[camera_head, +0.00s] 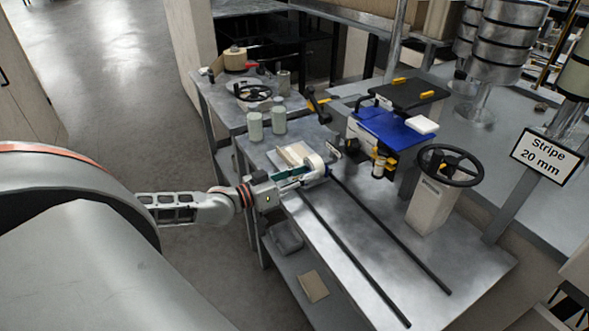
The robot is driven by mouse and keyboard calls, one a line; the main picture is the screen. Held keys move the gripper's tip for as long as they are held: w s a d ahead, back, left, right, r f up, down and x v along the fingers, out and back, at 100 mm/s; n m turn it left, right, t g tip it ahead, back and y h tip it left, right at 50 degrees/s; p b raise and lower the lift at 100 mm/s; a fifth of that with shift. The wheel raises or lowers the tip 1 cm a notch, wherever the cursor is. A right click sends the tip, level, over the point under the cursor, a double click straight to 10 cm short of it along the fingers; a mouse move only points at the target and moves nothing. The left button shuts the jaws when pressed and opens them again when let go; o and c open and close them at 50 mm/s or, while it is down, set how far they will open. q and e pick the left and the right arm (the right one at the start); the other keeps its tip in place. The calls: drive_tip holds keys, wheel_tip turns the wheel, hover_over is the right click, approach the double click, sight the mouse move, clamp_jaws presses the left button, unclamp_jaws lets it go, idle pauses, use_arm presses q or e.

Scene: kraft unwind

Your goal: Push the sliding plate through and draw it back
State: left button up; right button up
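A pale plate-like block (293,154) sits at the far end of two dark parallel rails (352,258) on the grey metal table; it looks like the sliding plate. A light, curved bracket (315,165) stands at its right side. My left gripper (300,179) reaches in from the left at the near side of the block, beside a teal strip. Its fingertips overlap the block and bracket, so contact and finger opening are unclear. Dark parts at the lower right edge (570,300) may be my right gripper, mostly cut off.
A black handwheel (450,166) on a pale post stands right of the rails. A blue-topped unit (389,127) stands behind. Two pale green cylinders (255,126) stand at the far left. A sign reads "Stripe 20 mm" (547,157).

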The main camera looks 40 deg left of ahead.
use_arm(q)
drive_tip(key=v, duration=1.1)
drive_tip(key=shift+s+a, duration=0.2)
drive_tip(key=shift+s, duration=0.15)
